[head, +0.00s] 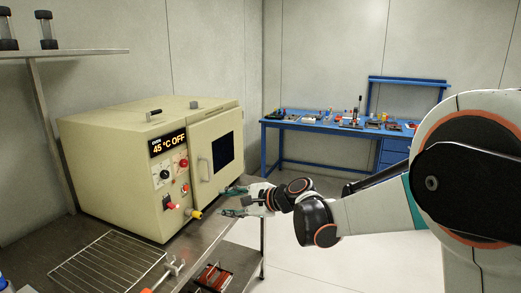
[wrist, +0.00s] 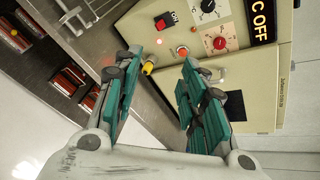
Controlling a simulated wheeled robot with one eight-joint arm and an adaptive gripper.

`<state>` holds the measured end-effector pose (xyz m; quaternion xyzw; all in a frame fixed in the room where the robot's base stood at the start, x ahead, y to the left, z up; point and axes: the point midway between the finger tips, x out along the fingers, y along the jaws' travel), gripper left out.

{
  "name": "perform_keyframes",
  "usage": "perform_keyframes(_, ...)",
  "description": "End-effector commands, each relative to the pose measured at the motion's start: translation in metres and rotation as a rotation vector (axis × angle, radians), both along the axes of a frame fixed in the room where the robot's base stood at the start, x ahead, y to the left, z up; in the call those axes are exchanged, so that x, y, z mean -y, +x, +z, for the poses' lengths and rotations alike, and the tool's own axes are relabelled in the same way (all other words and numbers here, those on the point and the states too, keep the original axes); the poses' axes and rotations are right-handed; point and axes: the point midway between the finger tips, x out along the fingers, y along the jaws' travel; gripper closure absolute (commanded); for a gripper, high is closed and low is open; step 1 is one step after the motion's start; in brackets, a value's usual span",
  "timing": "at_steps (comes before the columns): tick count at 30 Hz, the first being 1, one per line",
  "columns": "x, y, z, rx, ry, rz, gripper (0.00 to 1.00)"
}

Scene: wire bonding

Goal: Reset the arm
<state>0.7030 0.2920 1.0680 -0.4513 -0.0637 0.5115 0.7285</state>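My gripper (head: 232,201) is in front of the beige oven, near the lower right of its front. In the wrist view my gripper (wrist: 160,65) has its two teal-padded fingers wide apart with nothing between the pads. A yellow knob (wrist: 148,67) on the oven shows beyond the gap between the fingertips. My arm reaches in from the right of the head view, stretched toward the oven. The oven (head: 115,170) has its door (head: 220,150) closed, and its display (head: 168,143) reads 45 °C OFF.
A shelf (head: 85,53) with dark jars is at upper left. A blue workbench (head: 335,124) with tools stands at the back. Open floor lies between.

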Motion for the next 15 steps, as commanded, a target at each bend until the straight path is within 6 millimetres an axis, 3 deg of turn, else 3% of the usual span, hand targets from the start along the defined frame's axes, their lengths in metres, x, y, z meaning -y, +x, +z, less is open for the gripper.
perform_keyframes(7, 0.056, -0.060, 0.023, 0.175, -0.304, 0.054, 0.62)
perform_keyframes(15, 0.120, -0.132, 0.029, 0.335, -0.645, 0.151, 0.62)
